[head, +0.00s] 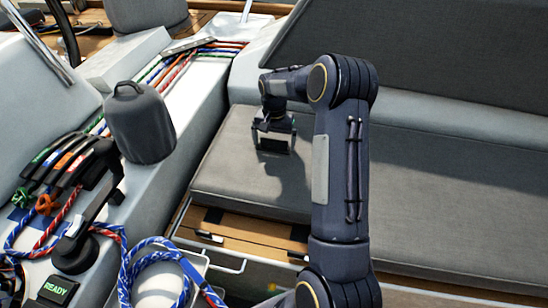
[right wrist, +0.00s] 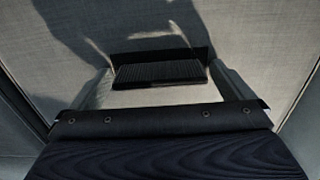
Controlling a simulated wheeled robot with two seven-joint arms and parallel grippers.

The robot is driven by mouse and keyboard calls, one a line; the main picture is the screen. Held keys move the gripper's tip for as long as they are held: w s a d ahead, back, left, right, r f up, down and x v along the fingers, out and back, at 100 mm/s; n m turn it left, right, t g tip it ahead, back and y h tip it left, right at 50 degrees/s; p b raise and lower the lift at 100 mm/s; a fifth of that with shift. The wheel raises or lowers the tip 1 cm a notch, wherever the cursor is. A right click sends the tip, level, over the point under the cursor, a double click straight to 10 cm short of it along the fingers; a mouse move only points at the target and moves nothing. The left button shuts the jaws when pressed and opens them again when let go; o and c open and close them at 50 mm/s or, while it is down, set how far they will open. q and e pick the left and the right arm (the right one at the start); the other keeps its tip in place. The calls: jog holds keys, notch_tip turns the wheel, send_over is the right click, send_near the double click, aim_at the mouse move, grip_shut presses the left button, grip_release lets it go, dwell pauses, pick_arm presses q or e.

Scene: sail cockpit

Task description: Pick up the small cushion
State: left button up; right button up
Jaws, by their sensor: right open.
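The small cushion (head: 232,167) is a flat grey seat pad at the near left end of the cockpit bench in the head view. Its grey weave also fills much of the right wrist view (right wrist: 262,45). My right gripper (head: 273,142) points down over the cushion with its fingers apart, close to its top. In the right wrist view my gripper (right wrist: 163,85) shows a dark ribbed piece between its fingers; I cannot tell whether it belongs to the cushion. Contact with the cushion is unclear. My right arm hides part of the cushion's right side. My left gripper is not in view.
A longer grey seat cushion (head: 455,185) lies to the right, with a dark backrest (head: 430,45) behind. Wooden slats (head: 262,226) show below the front edge. A covered winch (head: 140,122), rope clutches (head: 72,160) and coiled blue rope (head: 150,250) stand at the left.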

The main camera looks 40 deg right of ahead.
jog(key=c, duration=1.4)
jog(key=shift+r, duration=0.1)
jog(key=shift+c, duration=0.6)
